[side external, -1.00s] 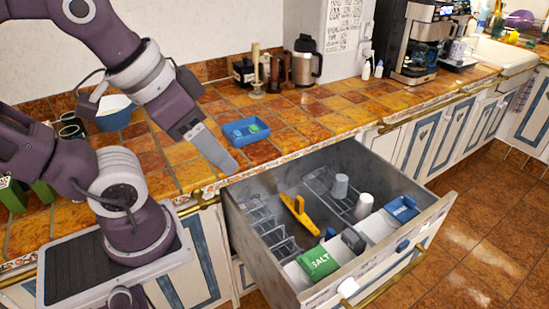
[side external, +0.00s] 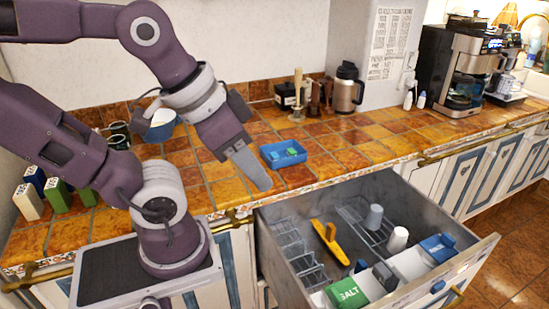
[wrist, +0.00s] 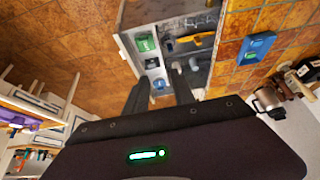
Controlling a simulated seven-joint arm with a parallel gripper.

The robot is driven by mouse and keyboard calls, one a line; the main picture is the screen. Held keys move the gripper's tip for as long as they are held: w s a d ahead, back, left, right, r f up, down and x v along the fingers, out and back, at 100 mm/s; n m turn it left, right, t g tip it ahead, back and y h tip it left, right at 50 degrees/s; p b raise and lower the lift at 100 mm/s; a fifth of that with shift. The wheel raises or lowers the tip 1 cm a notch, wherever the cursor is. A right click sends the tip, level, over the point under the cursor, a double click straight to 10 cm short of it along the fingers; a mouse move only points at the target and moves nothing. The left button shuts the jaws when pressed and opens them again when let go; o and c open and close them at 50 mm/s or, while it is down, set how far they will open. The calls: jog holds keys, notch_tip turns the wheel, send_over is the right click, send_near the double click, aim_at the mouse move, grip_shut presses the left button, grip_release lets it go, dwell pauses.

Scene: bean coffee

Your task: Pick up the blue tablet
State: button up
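A blue tray (side external: 272,164) sits on the tiled counter, near its front edge. Two small tablet-like pieces lie in it, a blue one (side external: 291,152) and a greener one (side external: 275,155); their exact shapes are too small to tell. The tray also shows in the wrist view (wrist: 246,62), right of the drawer. My gripper (side external: 262,183) is in the air in front of the tray, pointing down and slightly right, apart from the tray. In the wrist view its two dark fingers (wrist: 159,95) stand apart with nothing held between them.
An open drawer (side external: 335,183) juts out below the counter, holding a green salt box (side external: 345,294), a blue box (side external: 436,250), a yellow-orange tool (side external: 328,238) and cups.

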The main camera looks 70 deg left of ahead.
jog(key=shift+w, duration=0.1)
jog(key=w+a+r+n+g, duration=0.1)
jog(key=w+a+r+n, duration=0.15)
jog(key=w, duration=0.25)
jog(key=n+g, duration=0.5)
jog(key=n, duration=1.1)
send_over(275, 155)
jog(key=shift+m, duration=0.25)
jog(key=f, duration=1.7)
jog(key=shift+d+f, duration=0.25)
jog(key=shift+d, duration=0.05)
jog(key=f, duration=0.6)
jog(key=shift+a+f, duration=0.2)
jog(key=shift+f, duration=0.45)
grip_shut()
